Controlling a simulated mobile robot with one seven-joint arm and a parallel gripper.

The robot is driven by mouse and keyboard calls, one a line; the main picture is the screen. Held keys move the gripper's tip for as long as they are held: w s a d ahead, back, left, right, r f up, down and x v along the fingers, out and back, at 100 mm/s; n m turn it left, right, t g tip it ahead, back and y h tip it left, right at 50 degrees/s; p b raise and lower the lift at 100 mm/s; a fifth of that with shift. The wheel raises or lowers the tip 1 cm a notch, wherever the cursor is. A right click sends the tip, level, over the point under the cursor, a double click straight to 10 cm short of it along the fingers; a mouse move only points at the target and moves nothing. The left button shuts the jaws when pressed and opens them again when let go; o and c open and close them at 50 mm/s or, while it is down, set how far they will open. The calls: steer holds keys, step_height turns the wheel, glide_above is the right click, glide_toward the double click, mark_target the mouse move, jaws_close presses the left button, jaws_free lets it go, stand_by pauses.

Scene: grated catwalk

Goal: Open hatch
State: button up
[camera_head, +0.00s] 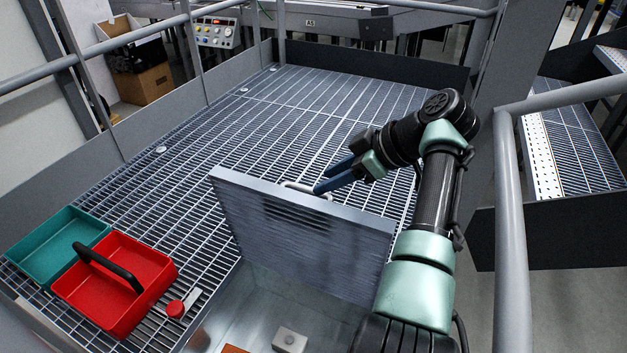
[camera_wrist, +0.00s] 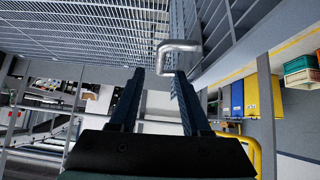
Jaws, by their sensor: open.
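The hatch (camera_head: 300,235) is a grey metal panel with slots, standing steeply raised on edge from the catwalk. Its pale bar handle (camera_head: 296,186) is near the top edge. The handle also shows in the wrist view as a bent metal bar (camera_wrist: 178,46), just beyond the fingertips. My gripper (camera_head: 321,182) is open with its blue fingers by the handle. In the wrist view my gripper (camera_wrist: 159,73) has nothing between its fingers. Whether a finger touches the handle I cannot tell. In front of the hatch is an open metal recess (camera_head: 250,300).
A red tote (camera_head: 150,270) with a black handle and a teal bin (camera_head: 50,240) stand on the grating at left. A red-knobbed part (camera_head: 176,308) lies near the recess edge. A small grey block (camera_head: 290,340) sits in the recess. A railing (camera_head: 510,200) runs at right. The grating behind is clear.

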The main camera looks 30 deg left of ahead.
steer(key=v, duration=0.6)
steer(key=shift+p, duration=0.45)
